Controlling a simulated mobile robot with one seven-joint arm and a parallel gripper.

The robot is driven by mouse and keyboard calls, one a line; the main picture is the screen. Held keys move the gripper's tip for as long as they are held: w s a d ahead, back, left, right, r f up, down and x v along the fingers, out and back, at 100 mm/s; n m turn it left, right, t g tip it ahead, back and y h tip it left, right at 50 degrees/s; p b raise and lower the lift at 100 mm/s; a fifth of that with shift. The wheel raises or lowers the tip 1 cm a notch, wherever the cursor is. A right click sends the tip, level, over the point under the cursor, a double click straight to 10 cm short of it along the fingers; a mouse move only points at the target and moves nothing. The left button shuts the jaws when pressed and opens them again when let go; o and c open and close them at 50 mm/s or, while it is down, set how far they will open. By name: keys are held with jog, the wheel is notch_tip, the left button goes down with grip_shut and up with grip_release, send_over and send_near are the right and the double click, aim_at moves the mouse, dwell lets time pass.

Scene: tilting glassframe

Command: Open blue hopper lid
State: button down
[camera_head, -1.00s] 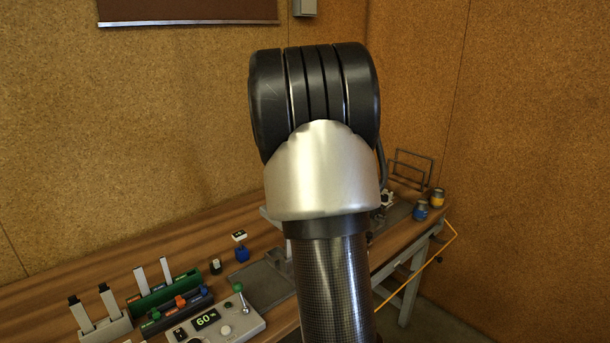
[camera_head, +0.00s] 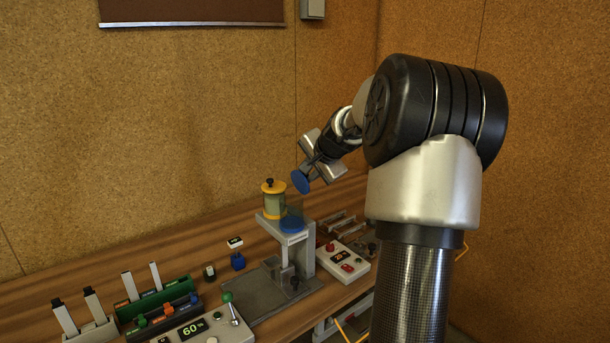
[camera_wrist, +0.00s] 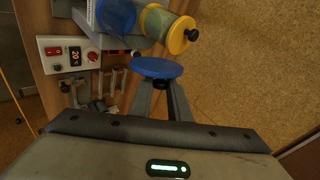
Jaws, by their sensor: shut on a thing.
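The round blue lid (camera_head: 300,181) is off its hopper and tilted in the head view. My gripper (camera_head: 308,172) is shut on it; the wrist view shows the fingers (camera_wrist: 160,86) closed at the dark knob under the lid's disc (camera_wrist: 158,67). The clear blue hopper (camera_head: 292,223) stands open on the grey stand, below the lid and apart from it. It also shows at the top of the wrist view (camera_wrist: 118,14). The contents of the blue hopper cannot be made out.
The yellow hopper (camera_head: 272,200) stands close beside the blue one, its lid on. A control box with a red knob (camera_head: 343,262) is right of the stand. A grey 60% box (camera_head: 205,330) and coloured racks (camera_head: 160,302) are at front left. Free air surrounds the lid.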

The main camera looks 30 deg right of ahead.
jog(key=shift+d+y, duration=0.2)
jog(key=shift+y, duration=0.1)
dwell(0.4)
jog(key=c, duration=1.7)
grip_release()
jog(key=b+v, duration=0.1)
jog(key=v, duration=1.6)
jog(key=shift+s+r, duration=0.1)
jog(key=shift+r, duration=0.05)
